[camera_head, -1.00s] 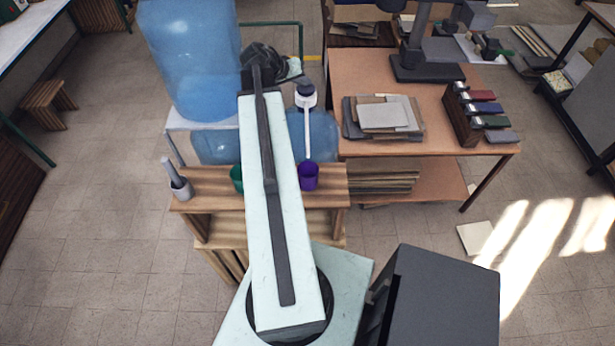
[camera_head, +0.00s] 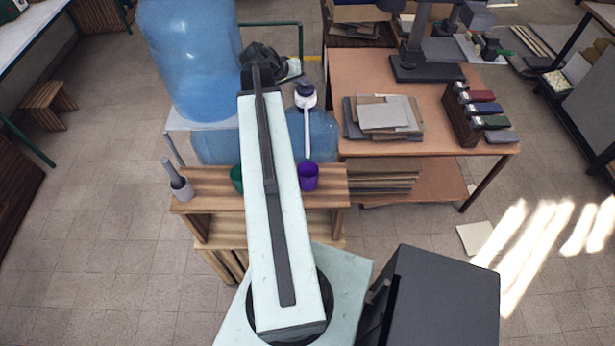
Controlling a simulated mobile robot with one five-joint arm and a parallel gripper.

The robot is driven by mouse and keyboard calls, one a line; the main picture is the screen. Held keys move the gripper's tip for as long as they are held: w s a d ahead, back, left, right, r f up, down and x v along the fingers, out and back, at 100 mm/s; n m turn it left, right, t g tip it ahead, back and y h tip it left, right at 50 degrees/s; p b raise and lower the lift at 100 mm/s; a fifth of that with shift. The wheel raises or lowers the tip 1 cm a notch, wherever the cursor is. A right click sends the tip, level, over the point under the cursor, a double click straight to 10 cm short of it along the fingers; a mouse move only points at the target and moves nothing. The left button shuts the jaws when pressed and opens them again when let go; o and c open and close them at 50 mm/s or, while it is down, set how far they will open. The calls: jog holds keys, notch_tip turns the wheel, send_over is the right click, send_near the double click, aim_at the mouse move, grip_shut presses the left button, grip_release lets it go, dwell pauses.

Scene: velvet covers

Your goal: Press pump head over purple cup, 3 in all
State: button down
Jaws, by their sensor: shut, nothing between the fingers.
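The pump head (camera_head: 305,88), dark on a white collar, tops a blue bottle (camera_head: 322,135) behind the wooden stand. Its long white spout (camera_head: 307,135) slopes down to the purple cup (camera_head: 308,177) on the stand; the cup's contents are too small to tell. My gripper (camera_head: 284,68) is at the far end of my raised arm, left of and beyond the pump head in the picture. It looks apart from the pump head, though depth is hard to judge. Its fingers are shut and hold nothing; my wrist partly hides them.
A green cup (camera_head: 236,178) is half hidden by my arm. A mortar with pestle (camera_head: 180,188) stands at the left of the wooden stand (camera_head: 215,202). A large blue water bottle (camera_head: 190,60) rises behind. A table (camera_head: 430,152) with stacked sheets is right.

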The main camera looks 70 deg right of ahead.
aim_at(303, 88)
dwell(0.3)
jog(key=shift+f+b, duration=0.5)
jog(key=shift+r, duration=0.1)
jog(key=shift+r+p, duration=0.35)
jog(key=shift+p, duration=0.1)
notch_tip(303, 88, up, 6)
jog(key=p, duration=0.6)
jog(key=shift+r, duration=0.15)
